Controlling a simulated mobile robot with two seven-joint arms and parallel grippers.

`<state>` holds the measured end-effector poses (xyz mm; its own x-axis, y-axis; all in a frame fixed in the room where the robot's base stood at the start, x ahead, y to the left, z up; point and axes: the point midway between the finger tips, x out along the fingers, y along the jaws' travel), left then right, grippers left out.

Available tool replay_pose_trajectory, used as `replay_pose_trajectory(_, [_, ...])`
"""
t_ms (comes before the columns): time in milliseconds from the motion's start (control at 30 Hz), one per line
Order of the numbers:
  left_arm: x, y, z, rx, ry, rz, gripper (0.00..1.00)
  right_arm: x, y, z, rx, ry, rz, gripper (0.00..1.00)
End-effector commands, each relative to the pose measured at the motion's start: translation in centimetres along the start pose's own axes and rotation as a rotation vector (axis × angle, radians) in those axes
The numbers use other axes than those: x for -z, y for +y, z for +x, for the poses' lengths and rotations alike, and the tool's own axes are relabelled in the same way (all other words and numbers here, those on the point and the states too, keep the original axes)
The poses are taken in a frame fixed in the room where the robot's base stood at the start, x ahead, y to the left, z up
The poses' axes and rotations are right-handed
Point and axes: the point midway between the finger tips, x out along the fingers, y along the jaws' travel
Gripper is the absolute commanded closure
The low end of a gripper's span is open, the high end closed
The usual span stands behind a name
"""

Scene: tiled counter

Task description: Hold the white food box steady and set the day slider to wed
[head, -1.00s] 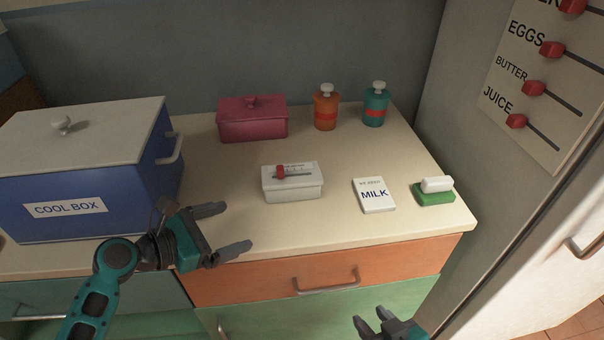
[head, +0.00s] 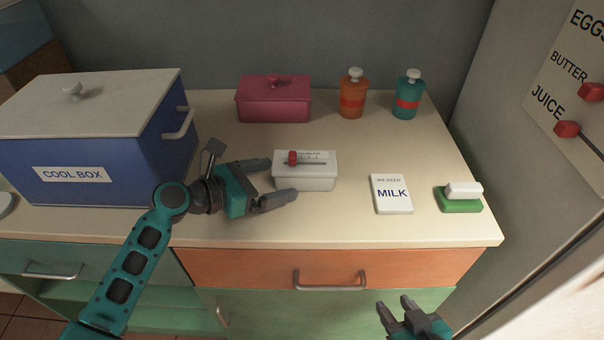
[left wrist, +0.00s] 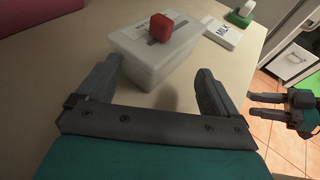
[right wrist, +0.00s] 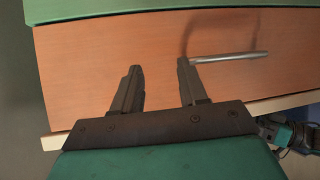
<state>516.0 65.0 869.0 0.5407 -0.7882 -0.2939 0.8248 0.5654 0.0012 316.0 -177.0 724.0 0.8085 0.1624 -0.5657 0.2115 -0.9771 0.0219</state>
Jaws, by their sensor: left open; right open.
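The white food box (head: 305,180) stands on the counter and carries a day slider with a red knob (head: 292,158) near the left end of its slot. The day marks are too small to read. My left gripper (head: 283,181) is open at the box's left end, its fingers pointing at it. In the left wrist view the box (left wrist: 152,62) lies just ahead of and partly between the open fingers, with the red knob (left wrist: 160,27) on top. My right gripper (head: 392,309) is open and empty, low in front of the drawers; the right wrist view shows its fingers (right wrist: 158,82) before the orange drawer.
A blue cool box (head: 75,180) stands left of my left arm. A pink box (head: 273,102), an orange bottle (head: 352,100) and a teal bottle (head: 406,100) stand behind. A MILK card (head: 392,205) and a green-and-white eraser (head: 459,204) lie right of the food box.

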Motion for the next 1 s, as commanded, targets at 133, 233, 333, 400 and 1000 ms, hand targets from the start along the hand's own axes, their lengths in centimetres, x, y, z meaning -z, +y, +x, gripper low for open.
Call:
replay_pose_trajectory(133, [0.5, -0.1, 2.6, 0.003, -0.001, -0.001, 0.06, -1.9, -0.3, 1.1, 0.005, -0.013, 0.004, 0.57])
replay_pose_trajectory(233, [0.1, -0.1, 3.9, 0.003, 0.0, -0.003, 0.06, -1.6, -0.7, 1.1, 0.014, -0.016, 0.007, 0.57])
replay_pose_trajectory(333, [0.0, -0.1, 5.1, 0.003, 0.0, -0.004, 0.06, -1.1, -0.9, 0.9, 0.019, -0.006, 0.007, 0.57])
replay_pose_trajectory(400, [0.1, -0.1, 5.8, 0.003, 0.001, -0.003, 0.06, -0.8, -0.9, 0.9, 0.019, 0.002, 0.007, 0.57])
replay_pose_trajectory(1000, [0.1, -0.1, 7.0, 0.002, 0.002, -0.001, 0.14, -0.9, -0.6, 1.1, 0.013, 0.001, 0.006, 0.57])
